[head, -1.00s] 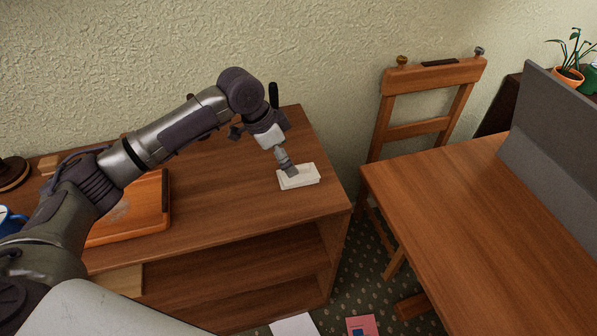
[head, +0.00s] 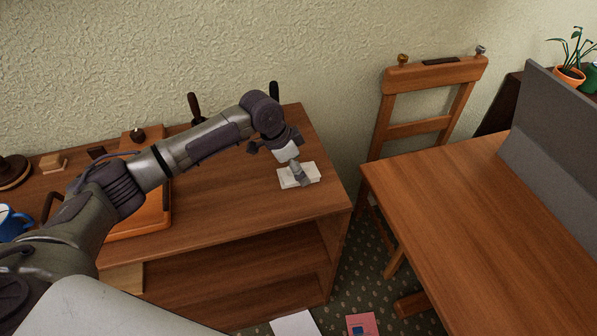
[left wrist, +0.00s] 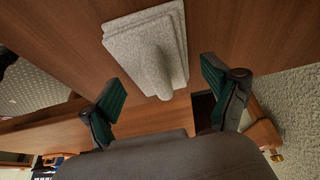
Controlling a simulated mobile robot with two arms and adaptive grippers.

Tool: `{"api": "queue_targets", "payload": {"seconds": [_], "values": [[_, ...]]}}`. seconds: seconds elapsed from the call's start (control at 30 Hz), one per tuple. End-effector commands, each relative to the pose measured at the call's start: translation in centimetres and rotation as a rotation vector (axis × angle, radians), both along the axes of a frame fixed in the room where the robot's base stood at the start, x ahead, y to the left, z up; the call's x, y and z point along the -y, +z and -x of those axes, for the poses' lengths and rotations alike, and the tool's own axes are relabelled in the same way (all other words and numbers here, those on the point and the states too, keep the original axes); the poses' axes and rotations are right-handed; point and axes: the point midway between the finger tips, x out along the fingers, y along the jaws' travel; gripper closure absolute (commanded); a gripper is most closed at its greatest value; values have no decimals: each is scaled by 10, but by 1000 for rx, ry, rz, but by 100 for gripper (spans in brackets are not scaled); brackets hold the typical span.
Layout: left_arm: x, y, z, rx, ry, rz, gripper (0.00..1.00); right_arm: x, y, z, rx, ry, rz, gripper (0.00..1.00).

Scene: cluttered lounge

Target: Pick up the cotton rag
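The cotton rag (head: 312,173) is a pale, folded, flat rectangle near the right end of the brown shelf unit's top (head: 235,205). In the left wrist view the rag (left wrist: 127,46) looks layered, with a rounded lump rising from its middle toward the camera. My left gripper (head: 300,179) is over the rag, and one finger hides part of it in the head view. In the left wrist view the left gripper (left wrist: 161,76) is open, its green-padded fingers apart with nothing held between them. I cannot tell whether a fingertip touches the rag. My right gripper is not in view.
An orange-brown case (head: 150,222) lies left of the rag, partly behind my arm. A blue mug (head: 12,222) stands at the far left. A wooden chair (head: 430,75) and table (head: 470,210) are at right. The shelf top around the rag is clear.

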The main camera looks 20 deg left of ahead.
Motion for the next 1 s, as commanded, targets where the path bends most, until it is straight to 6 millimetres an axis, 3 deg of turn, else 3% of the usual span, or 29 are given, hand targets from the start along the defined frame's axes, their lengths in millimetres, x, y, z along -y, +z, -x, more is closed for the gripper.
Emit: {"api": "queue_targets", "payload": {"seconds": [0.03, 0.27, 0.63, 0.87, 1.0], "values": [[0, 0, 0, 0, 0, 0, 28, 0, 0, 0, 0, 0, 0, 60], [0, 0, 0, 0, 0, 0, 64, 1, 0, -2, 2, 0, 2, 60], [0, 8, 0, 2, -1, 0, 65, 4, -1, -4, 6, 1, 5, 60], [1, 41, -1, 4, -1, 2, 65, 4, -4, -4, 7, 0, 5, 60], [29, 59, -16, 4, -4, 5, 65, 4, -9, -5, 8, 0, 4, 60]]}}
